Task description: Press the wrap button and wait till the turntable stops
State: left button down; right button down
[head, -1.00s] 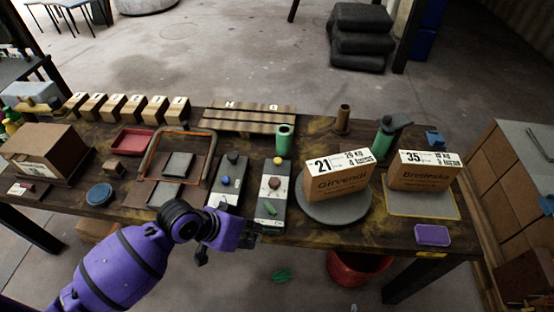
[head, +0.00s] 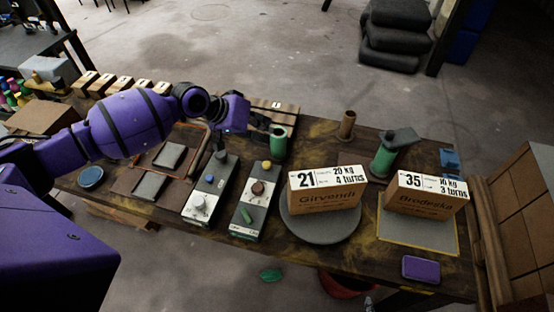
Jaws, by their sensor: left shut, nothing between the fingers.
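Two grey control boxes lie on the table. The left box (head: 211,189) has a blue button (head: 210,178), a white dial (head: 198,203) and a dark knob. I cannot read which is the wrap button. The round grey turntable (head: 320,233) bears a carton (head: 325,198) labelled 21, Girvendi, 4 turns. My left gripper (head: 270,127) is shut and empty, above the table behind the boxes, near a green cylinder (head: 279,142). My right gripper is out of view.
A carton (head: 425,202) labelled 35 stands on a yellow-edged plate (head: 410,233) at right. A purple pad (head: 420,269) lies near the front edge. A green holder (head: 384,160) and brown tube (head: 346,124) stand behind. Stacked boxes (head: 515,200) flank the right end.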

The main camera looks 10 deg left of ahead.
aim_at(267, 165)
pick_arm(q)
jog(key=shift+a+r, duration=0.1)
jog(key=shift+a, duration=0.05)
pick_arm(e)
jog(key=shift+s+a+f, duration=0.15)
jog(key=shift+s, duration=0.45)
